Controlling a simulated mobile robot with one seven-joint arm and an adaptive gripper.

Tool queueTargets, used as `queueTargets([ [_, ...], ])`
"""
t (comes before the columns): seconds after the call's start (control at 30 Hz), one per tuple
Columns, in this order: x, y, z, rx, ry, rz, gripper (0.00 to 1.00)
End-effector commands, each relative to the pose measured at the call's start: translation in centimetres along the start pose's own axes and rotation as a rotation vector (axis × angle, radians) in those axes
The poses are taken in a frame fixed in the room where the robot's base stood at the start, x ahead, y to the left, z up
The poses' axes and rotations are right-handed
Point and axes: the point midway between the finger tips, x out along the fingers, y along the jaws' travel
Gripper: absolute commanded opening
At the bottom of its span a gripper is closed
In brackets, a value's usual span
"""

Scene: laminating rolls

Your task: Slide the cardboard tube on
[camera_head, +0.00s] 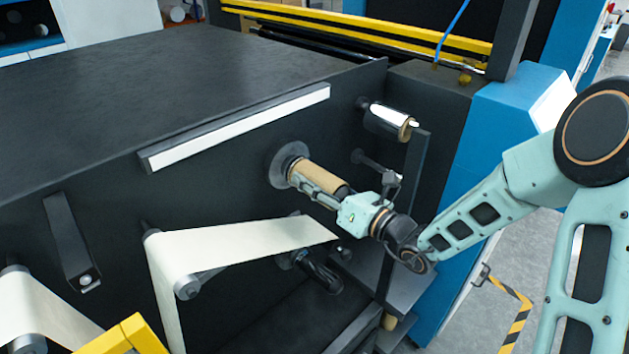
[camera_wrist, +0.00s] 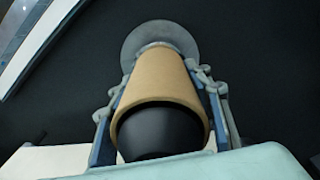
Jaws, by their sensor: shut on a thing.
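The brown cardboard tube (camera_head: 322,176) sits in front of a round grey flange (camera_head: 287,164) on the machine's dark side panel. In the wrist view the tube (camera_wrist: 160,79) points away from me toward the flange (camera_wrist: 158,40). A dark core (camera_wrist: 160,130) shows inside its near end. My gripper (camera_head: 318,188) is shut on the tube, with a finger on each side in the wrist view (camera_wrist: 160,95). A light band shows between the tube's far end and the flange. I cannot tell whether the tube touches the flange.
A metal roller (camera_head: 388,120) sticks out above right of the tube. A white web (camera_head: 240,238) runs below it over a guide roller (camera_head: 190,285). A dark upright bar (camera_head: 410,190) stands close behind my wrist. A white strip (camera_head: 240,128) lies along the panel above.

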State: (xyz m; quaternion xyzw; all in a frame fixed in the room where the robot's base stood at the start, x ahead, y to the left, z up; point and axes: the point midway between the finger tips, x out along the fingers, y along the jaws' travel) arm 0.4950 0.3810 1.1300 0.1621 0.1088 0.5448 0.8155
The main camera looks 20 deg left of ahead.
Motion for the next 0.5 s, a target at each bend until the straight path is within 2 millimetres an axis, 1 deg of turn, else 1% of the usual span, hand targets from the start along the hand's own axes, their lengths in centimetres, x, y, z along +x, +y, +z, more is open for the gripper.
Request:
queueTargets([
  [0.1, 0.0, 0.01, 0.02, 0.0, -0.001, 0.0, 0.21],
  [0.13, 0.0, 0.01, 0.03, 0.0, -0.001, 0.0, 0.49],
  [0.27, -0.01, 0.01, 0.03, 0.0, -0.001, 0.0, 0.63],
  [0.3, -0.01, 0.01, 0.02, 0.0, 0.0, 0.0, 0.66],
  [0.5, -0.02, 0.0, 0.0, 0.0, 0.0, 0.0, 0.66],
])
